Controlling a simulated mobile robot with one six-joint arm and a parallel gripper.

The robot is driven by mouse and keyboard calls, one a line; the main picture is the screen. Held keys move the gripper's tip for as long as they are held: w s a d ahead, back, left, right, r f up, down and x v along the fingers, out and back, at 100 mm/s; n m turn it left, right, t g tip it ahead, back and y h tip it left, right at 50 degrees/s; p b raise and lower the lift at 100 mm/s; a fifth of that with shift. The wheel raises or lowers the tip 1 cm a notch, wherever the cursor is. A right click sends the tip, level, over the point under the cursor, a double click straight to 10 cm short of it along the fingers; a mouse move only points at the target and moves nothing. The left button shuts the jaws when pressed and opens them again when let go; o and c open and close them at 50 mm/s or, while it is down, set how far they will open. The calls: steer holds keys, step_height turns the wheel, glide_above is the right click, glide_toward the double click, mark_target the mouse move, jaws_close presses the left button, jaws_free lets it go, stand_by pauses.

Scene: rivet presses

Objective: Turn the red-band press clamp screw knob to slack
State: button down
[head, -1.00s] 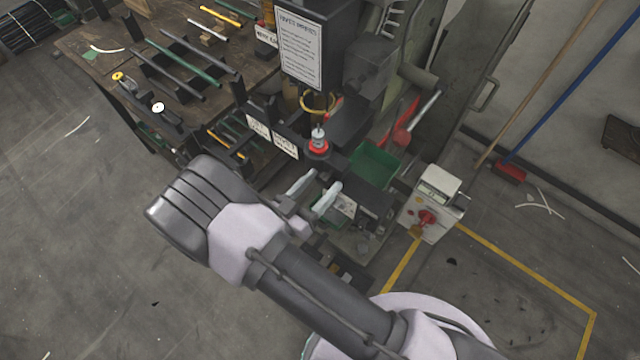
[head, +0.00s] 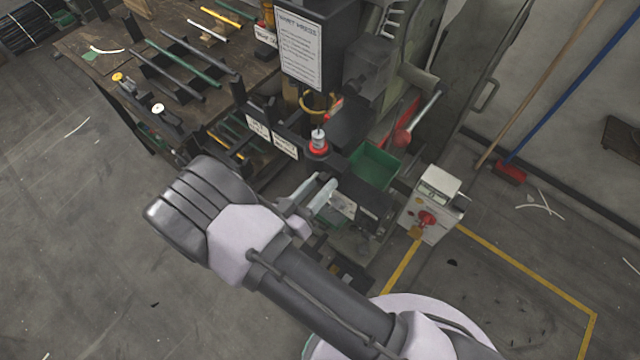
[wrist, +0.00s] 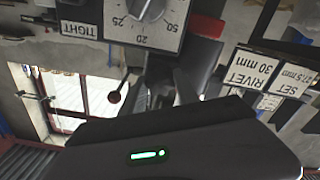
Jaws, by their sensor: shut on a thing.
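My gripper (head: 322,190) is in front of the press at the middle of the head view, with its fingers close together. In the wrist view its fingers (wrist: 180,82) are shut on what appears to be the clamp screw knob, which they mostly hide. A label reading TIGHT (wrist: 79,30) and a dial plate with a grey pointer knob (wrist: 150,8) show upside down just above the fingers. A red ring with a silver top (head: 318,149) stands on the press. I cannot tell the clamp knob's turn angle.
A green bin (head: 373,166) and a grey control box with a red switch (head: 427,217) are right of the gripper. A workbench with rods (head: 160,60) is at upper left. A ball-ended lever (wrist: 115,97) shows left of the fingers.

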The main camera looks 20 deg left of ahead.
steer(key=n, duration=1.2)
steer(key=shift+f+n, duration=0.1)
steer(key=shift+n, duration=0.2)
steer(key=n, duration=0.3)
steer(key=shift+n+p, duration=0.4)
steer(key=n, duration=0.4)
steer(key=shift+p, duration=0.35)
steer(key=n, duration=0.4)
steer(key=shift+p, duration=0.3)
steer(key=n, duration=0.3)
steer(key=shift+f+n, duration=0.1)
steer(key=shift+n, duration=0.2)
steer(key=shift+n+p, duration=0.5)
steer(key=shift+n, duration=1.3)
